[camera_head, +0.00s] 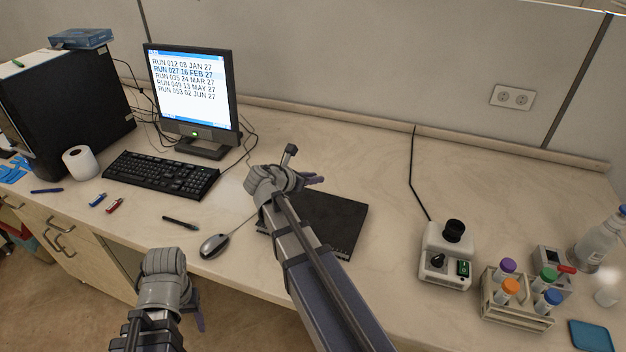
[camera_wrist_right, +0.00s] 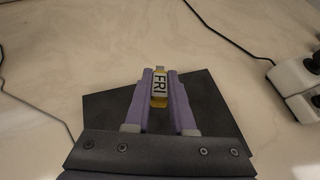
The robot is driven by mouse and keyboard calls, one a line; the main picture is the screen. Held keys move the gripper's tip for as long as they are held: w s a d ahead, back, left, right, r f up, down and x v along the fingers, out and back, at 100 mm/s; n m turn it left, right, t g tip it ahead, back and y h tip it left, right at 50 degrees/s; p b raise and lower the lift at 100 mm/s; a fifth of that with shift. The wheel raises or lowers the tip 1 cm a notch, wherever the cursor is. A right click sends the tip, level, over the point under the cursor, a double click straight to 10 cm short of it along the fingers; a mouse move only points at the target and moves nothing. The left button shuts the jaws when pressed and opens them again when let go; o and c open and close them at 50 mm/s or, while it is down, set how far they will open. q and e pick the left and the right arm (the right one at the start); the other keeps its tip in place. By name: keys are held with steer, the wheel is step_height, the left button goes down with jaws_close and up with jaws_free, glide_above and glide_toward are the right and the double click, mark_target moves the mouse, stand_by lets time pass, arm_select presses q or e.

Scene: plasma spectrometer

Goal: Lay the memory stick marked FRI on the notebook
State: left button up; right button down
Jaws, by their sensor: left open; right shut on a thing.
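The memory stick marked FRI (camera_wrist_right: 159,88) is yellow with a white label and sits between the purple fingers of my right gripper (camera_wrist_right: 160,98), which is shut on it. In the right wrist view it overlaps the far edge of the black notebook (camera_wrist_right: 101,108); its height above it cannot be told. In the head view the notebook (camera_head: 338,221) lies on the bench, partly hidden by my right arm. There my right gripper (camera_head: 312,180) is at the notebook's far left side and the stick is hidden. My left gripper (camera_head: 198,305) is open and empty, in front of the bench edge.
A blue memory stick (camera_head: 97,200) and a red one (camera_head: 114,206) lie before the keyboard (camera_head: 162,175). A pen (camera_head: 180,222) and mouse (camera_head: 214,245) lie left of the notebook.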

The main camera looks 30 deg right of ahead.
steer(key=s+f+g+b, duration=0.1)
steer(key=f, duration=0.1)
steer(key=a+f+m+y+b, duration=0.1)
steer(key=f+b, duration=0.1)
steer(key=f, duration=0.1)
steer(key=s+a+f+m+g+y+b, duration=0.1)
steer(key=f+b, duration=0.1)
steer(key=f, duration=0.1)
steer(key=shift+s+a+f+g, duration=0.1)
steer(key=shift+s+a+g, duration=0.1)
steer(key=shift+s+g, duration=0.15)
arm_select(q)
step_height(320, 180, down, 4)
steer(key=shift+f, duration=0.2)
arm_select(e)
steer(key=c, duration=0.7)
jaws_free()
arm_select(q)
steer(key=shift+r, duration=0.1)
